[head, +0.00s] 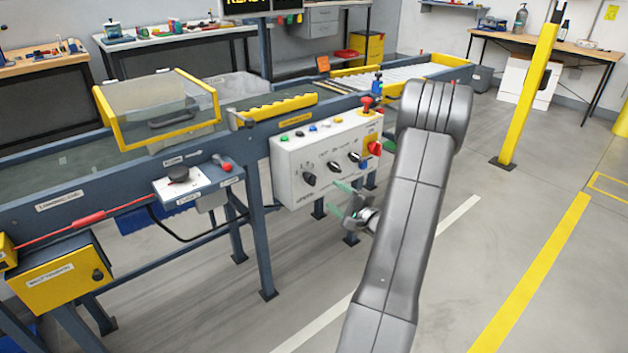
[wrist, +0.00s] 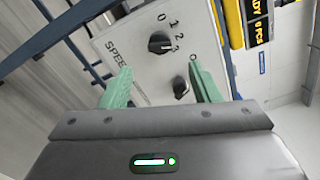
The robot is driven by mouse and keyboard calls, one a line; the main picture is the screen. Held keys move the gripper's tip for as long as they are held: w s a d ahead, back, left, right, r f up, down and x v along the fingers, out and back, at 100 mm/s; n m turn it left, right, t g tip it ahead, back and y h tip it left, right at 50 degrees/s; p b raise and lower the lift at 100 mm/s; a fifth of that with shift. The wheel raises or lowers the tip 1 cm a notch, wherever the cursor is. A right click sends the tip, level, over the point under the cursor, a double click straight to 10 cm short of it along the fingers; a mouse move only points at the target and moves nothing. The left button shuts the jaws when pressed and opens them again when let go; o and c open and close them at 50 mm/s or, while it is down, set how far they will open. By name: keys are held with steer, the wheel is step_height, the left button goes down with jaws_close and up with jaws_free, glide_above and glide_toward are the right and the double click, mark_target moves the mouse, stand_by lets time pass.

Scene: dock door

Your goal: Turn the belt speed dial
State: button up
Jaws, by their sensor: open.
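The belt speed dial (head: 309,179) is a black knob at the lower left of the white control panel's front (head: 290,160). In the wrist view the dial (wrist: 160,42) has a scale reading 0 to 3, with a partly visible SPEED label beside it. My gripper (head: 338,198) is open, with green fingers, in front of the panel and to the right of the dial. In the wrist view the gripper (wrist: 160,68) has nothing between its fingers, and the dial shows beyond them. The two look apart.
A second black knob (wrist: 182,88) appears near one finger in the wrist view. The panel also has small coloured buttons, a red knob (head: 375,148) and a red-topped emergency stop (head: 367,104). A yellow post (head: 527,95) stands right; the floor before the panel is clear.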

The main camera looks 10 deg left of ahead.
mark_target(315, 182)
steer(key=b+x, duration=0.1)
steer(key=x, duration=0.9)
steer(key=shift+w+a, duration=0.2)
steer(key=c, duration=1)
